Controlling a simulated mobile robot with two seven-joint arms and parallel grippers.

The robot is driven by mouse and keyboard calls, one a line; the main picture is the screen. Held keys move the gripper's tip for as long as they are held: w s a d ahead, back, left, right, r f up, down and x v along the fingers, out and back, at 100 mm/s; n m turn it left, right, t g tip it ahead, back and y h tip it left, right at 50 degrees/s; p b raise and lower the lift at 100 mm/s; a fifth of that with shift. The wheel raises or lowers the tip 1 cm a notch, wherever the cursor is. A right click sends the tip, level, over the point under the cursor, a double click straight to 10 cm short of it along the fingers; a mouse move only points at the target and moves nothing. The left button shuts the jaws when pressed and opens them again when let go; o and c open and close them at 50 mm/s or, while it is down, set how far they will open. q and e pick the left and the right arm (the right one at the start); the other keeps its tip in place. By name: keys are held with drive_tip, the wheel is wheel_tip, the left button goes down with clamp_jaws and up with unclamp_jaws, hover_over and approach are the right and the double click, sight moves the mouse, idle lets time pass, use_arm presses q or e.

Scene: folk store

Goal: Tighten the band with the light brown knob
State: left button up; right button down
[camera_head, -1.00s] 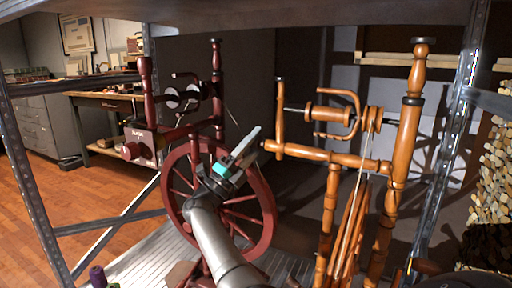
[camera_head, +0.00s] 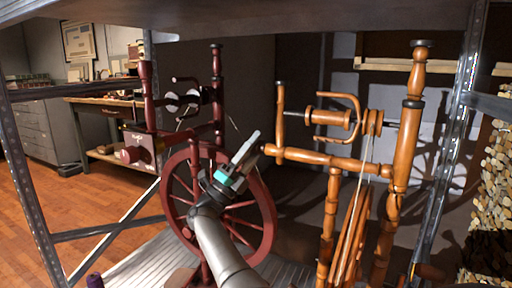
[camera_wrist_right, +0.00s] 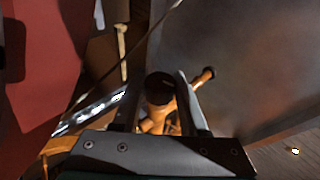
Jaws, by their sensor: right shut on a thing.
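The light brown spinning wheel (camera_head: 335,160) stands upright on the right in the head view. Its light brown knob, at the left end of the horizontal bar, is mostly hidden behind my right gripper (camera_head: 254,145). In the right wrist view the knob (camera_wrist_right: 158,95), with a dark round end, sits between the two fingers of my right gripper (camera_wrist_right: 160,78), which is shut on it. The pale drive band (camera_head: 363,160) runs down from the bobbin pulley. My left gripper is not in view.
A dark red spinning wheel (camera_head: 262,215) with its own red knob (camera_head: 130,154) stands close on the left, behind my right arm. Metal shelf posts (camera_head: 450,140) flank both sides, and a shelf board (camera_head: 300,12) hangs overhead. A workbench (camera_head: 110,103) stands far left.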

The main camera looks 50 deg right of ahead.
drive_tip(key=shift+f, duration=0.1)
drive_tip(key=shift+c, duration=2.2)
unclamp_jaws()
drive_tip(key=v, duration=1.5)
drive_tip(key=shift+a, duration=0.15)
